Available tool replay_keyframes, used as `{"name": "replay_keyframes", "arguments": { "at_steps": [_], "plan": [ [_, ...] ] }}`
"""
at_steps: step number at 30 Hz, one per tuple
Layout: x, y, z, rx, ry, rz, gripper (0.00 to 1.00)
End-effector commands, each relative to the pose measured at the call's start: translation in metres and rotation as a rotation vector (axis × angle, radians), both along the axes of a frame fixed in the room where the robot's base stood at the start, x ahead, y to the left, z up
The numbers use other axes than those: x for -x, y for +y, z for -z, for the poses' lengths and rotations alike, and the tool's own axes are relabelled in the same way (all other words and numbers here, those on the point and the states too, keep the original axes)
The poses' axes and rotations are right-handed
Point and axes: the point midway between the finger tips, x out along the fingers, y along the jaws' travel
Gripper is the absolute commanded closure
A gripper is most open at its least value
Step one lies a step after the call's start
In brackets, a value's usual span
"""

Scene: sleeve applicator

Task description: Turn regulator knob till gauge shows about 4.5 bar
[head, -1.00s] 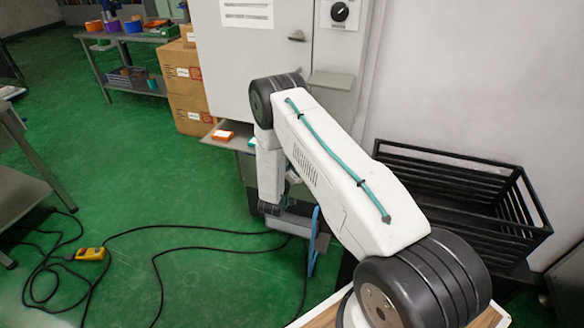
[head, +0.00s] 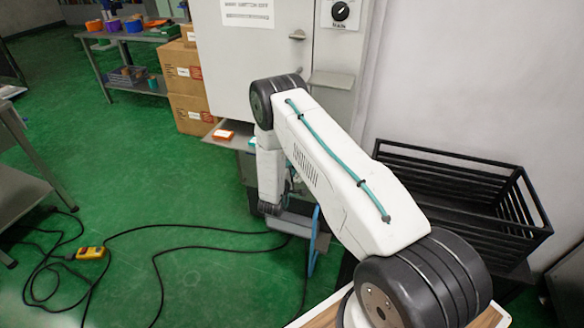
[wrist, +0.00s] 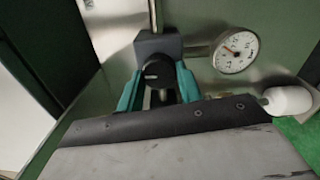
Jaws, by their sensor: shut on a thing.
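The black regulator knob (wrist: 158,73) sits on a grey regulator block in the wrist view. My gripper (wrist: 160,92) has teal fingers on the left and right of the knob and is shut on it. The round white pressure gauge (wrist: 236,52) is to the right of the knob. Its face is tilted and small; a dark needle and a reddish mark show, but the exact reading is too small to tell. In the head view, my arm's end reaches down by the cabinet; knob and gauge are hidden there.
A grey plate with a dark edge (wrist: 190,118) fills the near part of the wrist view. A white rounded part (wrist: 288,101) is at the right. In the head view, a black slatted crate (head: 455,195) stands right of my arm, and cables (head: 180,240) cross the green floor.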

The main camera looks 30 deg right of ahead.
Motion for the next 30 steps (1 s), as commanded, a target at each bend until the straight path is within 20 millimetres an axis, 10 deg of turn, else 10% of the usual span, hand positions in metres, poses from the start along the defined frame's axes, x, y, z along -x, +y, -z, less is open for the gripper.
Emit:
{"name": "replay_keyframes", "arguments": {
  "at_steps": [30],
  "plan": [
    [0.0026,-0.0007,0.0043,0.547,0.706,-0.001,0.87]
  ]
}}
